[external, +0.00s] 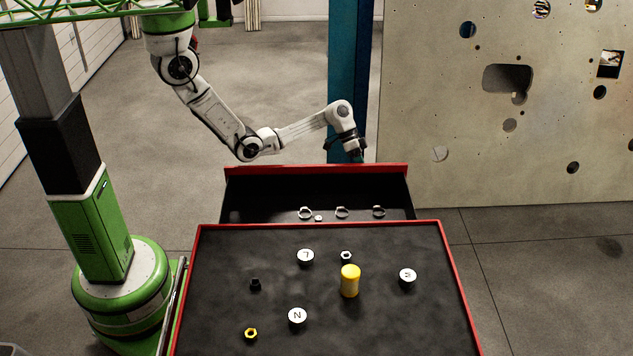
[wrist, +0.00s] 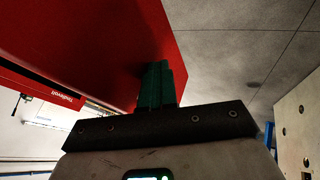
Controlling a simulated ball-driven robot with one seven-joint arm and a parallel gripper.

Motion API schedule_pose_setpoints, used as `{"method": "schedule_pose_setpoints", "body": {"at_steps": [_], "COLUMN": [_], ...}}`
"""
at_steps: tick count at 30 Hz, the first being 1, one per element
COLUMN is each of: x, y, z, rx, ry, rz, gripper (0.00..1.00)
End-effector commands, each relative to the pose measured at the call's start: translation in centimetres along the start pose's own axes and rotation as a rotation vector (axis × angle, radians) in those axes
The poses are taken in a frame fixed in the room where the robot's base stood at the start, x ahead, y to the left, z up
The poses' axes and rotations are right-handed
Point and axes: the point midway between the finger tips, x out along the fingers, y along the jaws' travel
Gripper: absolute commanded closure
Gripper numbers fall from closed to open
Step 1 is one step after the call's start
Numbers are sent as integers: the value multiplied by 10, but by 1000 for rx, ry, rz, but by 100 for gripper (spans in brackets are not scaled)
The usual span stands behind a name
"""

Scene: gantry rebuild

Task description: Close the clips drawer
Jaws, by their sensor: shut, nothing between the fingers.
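The clips drawer (external: 318,170) stands pulled out from the far side of the tool cabinet in the external view, with its red front edge away from the cabinet top. Several silver ring clips (external: 341,212) lie in it, close to the cabinet edge. My gripper (external: 360,158) is at the outer side of the drawer front, right of its middle; its tips are partly hidden behind the red edge. In the wrist view the green fingers (wrist: 160,84) are together, empty, and against or very near the red drawer front (wrist: 110,45). I cannot tell whether they touch.
The black cabinet top (external: 220,300) has a red rim and holds a yellow cylinder (external: 350,282), several white lettered discs (external: 297,316) and nuts. A blue post (external: 350,80) and a plate with holes (external: 500,140) stand beyond. Floor left of the drawer is clear.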

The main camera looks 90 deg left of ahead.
Motion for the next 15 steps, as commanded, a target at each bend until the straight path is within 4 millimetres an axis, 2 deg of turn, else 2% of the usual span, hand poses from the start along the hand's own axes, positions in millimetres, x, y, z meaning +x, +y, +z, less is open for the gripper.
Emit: {"method": "schedule_pose_setpoints", "body": {"at_steps": [1, 15], "x": [5, 66], "y": [15, 128], "z": [0, 1], "rx": [6, 7], "ry": [-6, -6], "rz": [5, 4], "gripper": [100, 100]}}
